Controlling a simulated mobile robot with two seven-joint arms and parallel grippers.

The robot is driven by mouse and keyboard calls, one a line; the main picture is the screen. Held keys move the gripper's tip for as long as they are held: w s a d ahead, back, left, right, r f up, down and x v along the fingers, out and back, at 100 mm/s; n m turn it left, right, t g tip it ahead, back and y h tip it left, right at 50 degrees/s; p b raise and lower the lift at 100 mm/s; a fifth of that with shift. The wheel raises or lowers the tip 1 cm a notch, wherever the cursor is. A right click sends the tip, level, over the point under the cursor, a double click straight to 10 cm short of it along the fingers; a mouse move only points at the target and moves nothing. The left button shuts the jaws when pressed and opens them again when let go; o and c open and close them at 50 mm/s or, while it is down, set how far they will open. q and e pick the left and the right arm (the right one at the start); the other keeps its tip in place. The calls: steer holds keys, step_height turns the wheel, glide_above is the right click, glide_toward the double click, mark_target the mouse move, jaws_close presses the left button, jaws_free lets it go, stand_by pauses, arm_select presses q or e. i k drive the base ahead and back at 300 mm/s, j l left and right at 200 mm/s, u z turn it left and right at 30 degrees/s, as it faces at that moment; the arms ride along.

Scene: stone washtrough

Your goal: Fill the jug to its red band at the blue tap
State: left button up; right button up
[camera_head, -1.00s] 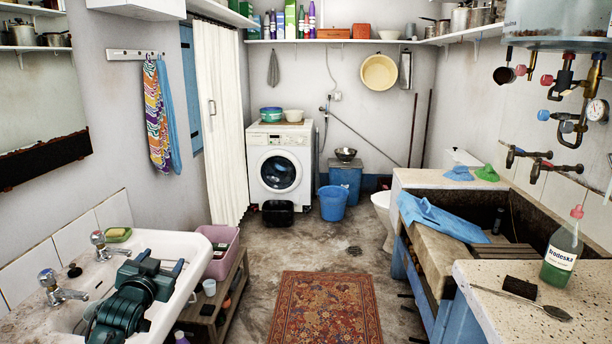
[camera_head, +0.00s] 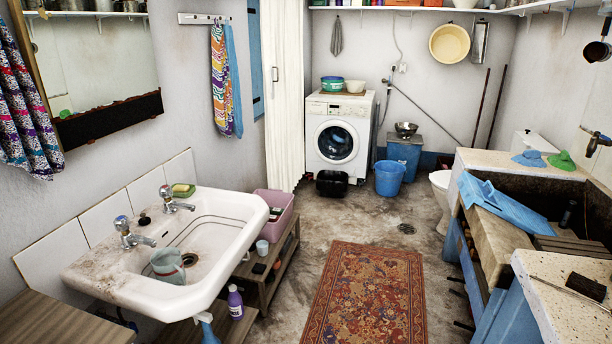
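A small translucent grey-green jug (camera_head: 168,265) stands in the near part of the white washbasin (camera_head: 236,246) at the left. A red band on it is too small to make out, and I cannot tell how much water it holds. Two chrome taps sit along the basin's wall side: the near tap (camera_head: 130,236) and the far tap (camera_head: 175,203). The near tap's knob looks bluish; the far knob's colour is unclear. No water stream shows. Neither of my grippers is in view.
A soap dish (camera_head: 181,190) sits on the basin's back corner. A wooden surface (camera_head: 62,322) lies near left. A low shelf (camera_head: 265,280) with a pink tub (camera_head: 277,208) and a purple bottle (camera_head: 235,301) stand beside the basin. The rug (camera_head: 368,295) and floor are clear. The stone trough (camera_head: 495,235) is right.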

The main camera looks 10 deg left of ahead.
mark_target(121, 223)
steer(key=k+j+u, duration=0.1)
steer(key=u, duration=1.25)
